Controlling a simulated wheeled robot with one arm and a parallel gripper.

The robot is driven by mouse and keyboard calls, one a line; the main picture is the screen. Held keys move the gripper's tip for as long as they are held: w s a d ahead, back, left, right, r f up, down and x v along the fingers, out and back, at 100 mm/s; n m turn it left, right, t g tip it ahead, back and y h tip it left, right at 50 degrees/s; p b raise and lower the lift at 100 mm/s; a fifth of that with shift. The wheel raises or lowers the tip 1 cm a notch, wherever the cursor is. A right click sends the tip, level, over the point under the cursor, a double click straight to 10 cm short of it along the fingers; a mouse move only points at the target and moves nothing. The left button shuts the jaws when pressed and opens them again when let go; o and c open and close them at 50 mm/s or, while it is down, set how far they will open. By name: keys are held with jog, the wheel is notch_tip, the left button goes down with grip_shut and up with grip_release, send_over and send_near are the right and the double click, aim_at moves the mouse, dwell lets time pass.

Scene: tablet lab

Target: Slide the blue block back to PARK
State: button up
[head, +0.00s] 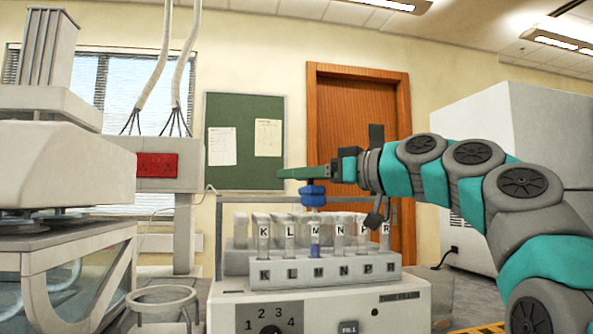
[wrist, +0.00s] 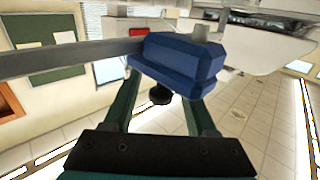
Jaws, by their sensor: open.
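The blue block (head: 313,196) hangs on a thin grey rail (head: 258,197) above the labelled tubes, over the one marked M. In the wrist view the blue block (wrist: 178,66) is large, at the ends of my fingers, with the grey rail (wrist: 60,58) running left from it. My gripper (head: 290,173) is open, just above the block in the head view. In the wrist view its green fingers (wrist: 163,92) reach toward the block; their tips are partly hidden by it, so I cannot tell whether they touch. I see no PARK label.
Clear tubes stand in a white rack (head: 330,270) lettered K, L, M, N, P, R; the M tube (head: 315,242) has blue inside. Below is a white unit (head: 385,308) with a 1-to-4 dial and FILL button. A large machine (head: 65,165) stands at left.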

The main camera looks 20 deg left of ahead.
jog(key=shift+w+a, duration=0.1)
jog(key=shift+a, duration=0.4)
grip_shut()
dwell(1.1)
